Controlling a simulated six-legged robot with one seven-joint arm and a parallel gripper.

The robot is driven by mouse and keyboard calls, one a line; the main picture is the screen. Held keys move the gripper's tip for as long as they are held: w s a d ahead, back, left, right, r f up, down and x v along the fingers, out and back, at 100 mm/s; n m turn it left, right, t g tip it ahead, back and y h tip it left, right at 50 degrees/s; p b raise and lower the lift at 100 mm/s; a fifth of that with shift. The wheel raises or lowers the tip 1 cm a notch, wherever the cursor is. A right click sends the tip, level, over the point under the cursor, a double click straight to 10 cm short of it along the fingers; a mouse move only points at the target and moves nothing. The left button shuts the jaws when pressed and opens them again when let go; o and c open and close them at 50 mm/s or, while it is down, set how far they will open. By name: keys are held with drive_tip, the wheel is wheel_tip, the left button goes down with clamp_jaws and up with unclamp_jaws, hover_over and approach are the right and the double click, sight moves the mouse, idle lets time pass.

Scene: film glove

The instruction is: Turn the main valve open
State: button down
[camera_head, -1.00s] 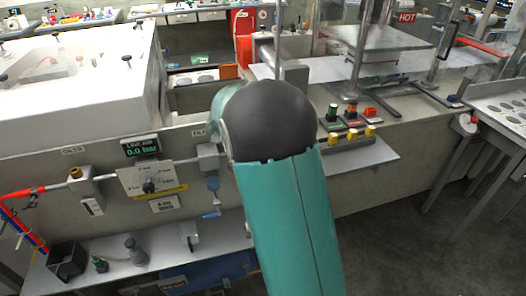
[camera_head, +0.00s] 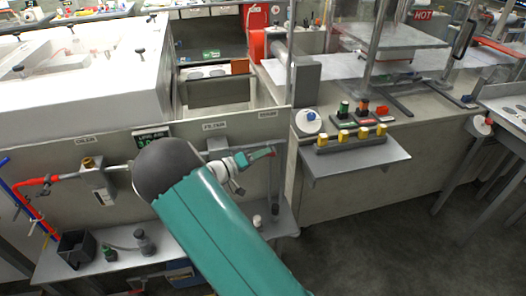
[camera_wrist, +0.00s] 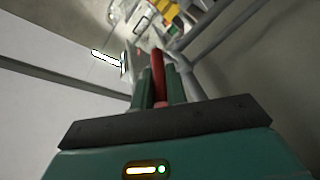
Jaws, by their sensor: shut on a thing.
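The main valve's red lever (camera_wrist: 157,62) shows in the wrist view between the two green fingers of my gripper (camera_wrist: 157,88). The fingers are shut on the lever. The valve's body is mostly hidden behind the gripper. A pipe runs close by the fingers in the wrist view.
A grey shelf (camera_head: 375,158) with yellow-capped parts (camera_head: 344,136) juts out at right. A lower ledge (camera_head: 45,268) holds a black box (camera_head: 75,246) and small fittings. Open floor (camera_head: 400,235) lies at lower right.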

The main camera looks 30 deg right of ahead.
drive_tip(key=shift+a+f+n+h, duration=0.1)
drive_tip(key=shift+f+n+h, duration=0.45)
drive_tip(key=shift+h, duration=0.65)
drive_tip(key=shift+f, duration=0.15)
drive_tip(key=c, duration=1.4)
unclamp_jaws()
drive_tip(key=shift+t, duration=0.3)
drive_tip(key=v, duration=1.3)
drive_tip(key=shift+a, duration=0.35)
drive_tip(key=shift+f, duration=0.1)
